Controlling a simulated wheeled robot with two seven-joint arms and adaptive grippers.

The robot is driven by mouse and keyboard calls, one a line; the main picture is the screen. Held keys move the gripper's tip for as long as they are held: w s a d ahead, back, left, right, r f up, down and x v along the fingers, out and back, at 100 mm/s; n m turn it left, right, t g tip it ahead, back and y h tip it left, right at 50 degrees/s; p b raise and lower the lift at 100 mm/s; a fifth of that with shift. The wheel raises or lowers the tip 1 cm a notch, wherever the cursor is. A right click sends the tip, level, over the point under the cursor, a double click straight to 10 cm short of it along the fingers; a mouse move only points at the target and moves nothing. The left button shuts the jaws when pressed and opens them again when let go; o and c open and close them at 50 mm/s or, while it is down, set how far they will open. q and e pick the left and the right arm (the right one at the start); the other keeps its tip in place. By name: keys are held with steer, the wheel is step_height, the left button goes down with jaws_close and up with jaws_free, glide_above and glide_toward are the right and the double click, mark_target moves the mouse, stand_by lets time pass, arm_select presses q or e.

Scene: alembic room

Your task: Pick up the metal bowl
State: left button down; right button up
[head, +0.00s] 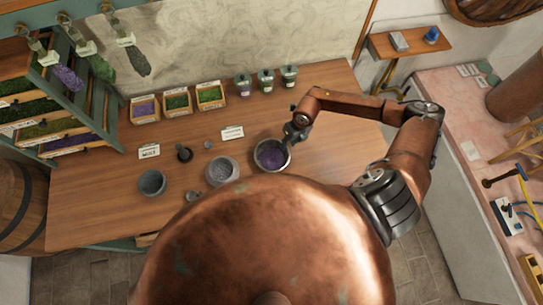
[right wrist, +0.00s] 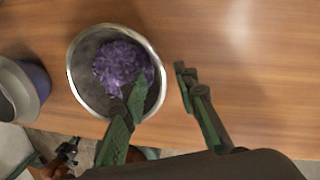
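The metal bowl (head: 259,162) stands on the wooden table with purple material in it. In the right wrist view the bowl (right wrist: 84,62) is at the upper left, its bright rim round the purple heap. My right gripper (head: 291,138) is at the bowl's far right edge in the head view. In the right wrist view my right gripper (right wrist: 158,90) is open, one finger over the bowl's inside and the other outside the rim to the right. I cannot tell whether either touches it. A small dark, copper-jointed piece low left looks like my left gripper (right wrist: 66,152); its fingers are unclear.
Jars (head: 265,80) and small crates (head: 178,99) line the back. The table right of the bowl is clear.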

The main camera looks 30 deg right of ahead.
steer(key=shift+w+a+f+p, duration=0.1)
steer(key=shift+a+f+p, duration=0.2)
steer(key=shift+f, duration=0.8)
steer(key=shift+w+a+f+p, duration=0.1)
steer(key=shift+f+p, duration=0.25)
steer(key=shift+f, duration=0.7)
jaws_close()
